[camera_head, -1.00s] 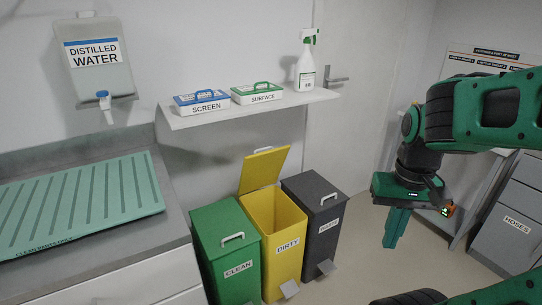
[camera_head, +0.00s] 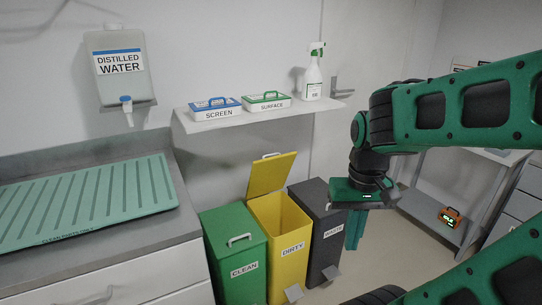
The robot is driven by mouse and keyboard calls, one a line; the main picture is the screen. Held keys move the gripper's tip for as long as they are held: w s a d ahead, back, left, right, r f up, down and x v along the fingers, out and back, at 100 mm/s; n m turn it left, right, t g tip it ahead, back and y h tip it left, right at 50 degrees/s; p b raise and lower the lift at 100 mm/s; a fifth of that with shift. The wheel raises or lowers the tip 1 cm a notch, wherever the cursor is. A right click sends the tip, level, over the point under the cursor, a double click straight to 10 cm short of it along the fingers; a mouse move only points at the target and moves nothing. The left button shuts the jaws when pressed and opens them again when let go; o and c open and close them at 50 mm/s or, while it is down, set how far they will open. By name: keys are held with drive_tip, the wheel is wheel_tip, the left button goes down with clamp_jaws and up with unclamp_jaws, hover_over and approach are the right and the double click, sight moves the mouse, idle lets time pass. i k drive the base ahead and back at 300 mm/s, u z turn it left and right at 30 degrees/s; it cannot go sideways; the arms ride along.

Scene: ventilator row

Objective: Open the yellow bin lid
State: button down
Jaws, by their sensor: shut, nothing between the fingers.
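The yellow bin (camera_head: 284,254), labelled DIRTY, stands on the floor between a green bin and a dark grey bin. Its yellow lid (camera_head: 270,176) is raised and leans back toward the wall, with a pale handle at its top. The bin's mouth is open, and I see the inside wall. A grey foot pedal is at its base. My gripper (camera_head: 353,246) points down with its green fingers shut and empty. In the picture it is to the right of the yellow bin and overlaps the edge of the dark grey bin.
The green CLEAN bin (camera_head: 235,258) and the dark grey bin (camera_head: 322,222) have shut lids. A wall shelf (camera_head: 235,120) above holds two boxes and a spray bottle (camera_head: 313,75). A counter with a green drying mat (camera_head: 85,205) is at left. An orange device (camera_head: 450,217) sits at right.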

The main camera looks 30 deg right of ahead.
sight(269, 174)
drive_tip(key=i, duration=1)
